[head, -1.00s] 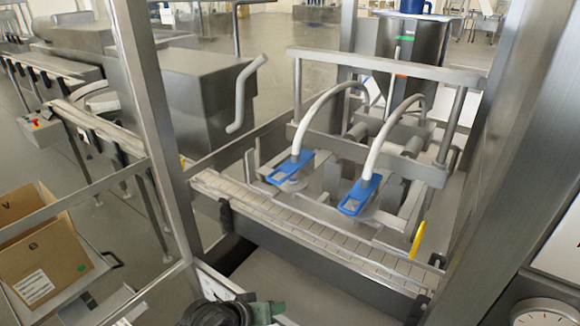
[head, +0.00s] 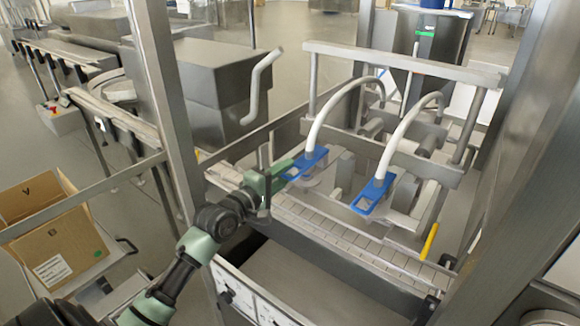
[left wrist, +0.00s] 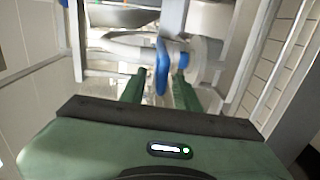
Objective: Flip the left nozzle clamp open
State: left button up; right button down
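The left nozzle clamp (head: 305,162) is a flat blue piece at the lower end of a white hose, above the conveyor. My left gripper (head: 288,174) reaches up to its near side from the lower left. In the left wrist view the clamp (left wrist: 162,66) shows as a narrow upright blue strip between the two green fingers of the gripper (left wrist: 158,84). The fingers are apart, with a visible gap on each side of the strip. The right nozzle clamp (head: 373,195) is a similar blue piece on the second hose. My right gripper is not in view.
A slatted conveyor (head: 330,233) runs under the nozzles. Steel posts (head: 160,80) and a crossbar (head: 400,62) frame the machine. A yellow handle (head: 430,241) stands at the right. A cardboard box (head: 60,240) sits at the lower left.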

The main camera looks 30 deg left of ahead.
pick_arm(q)
jog(key=shift+w+f, duration=0.1)
jog(key=shift+w, duration=1.05)
jog(key=shift+d, duration=0.1)
jog(key=shift+c, duration=0.3)
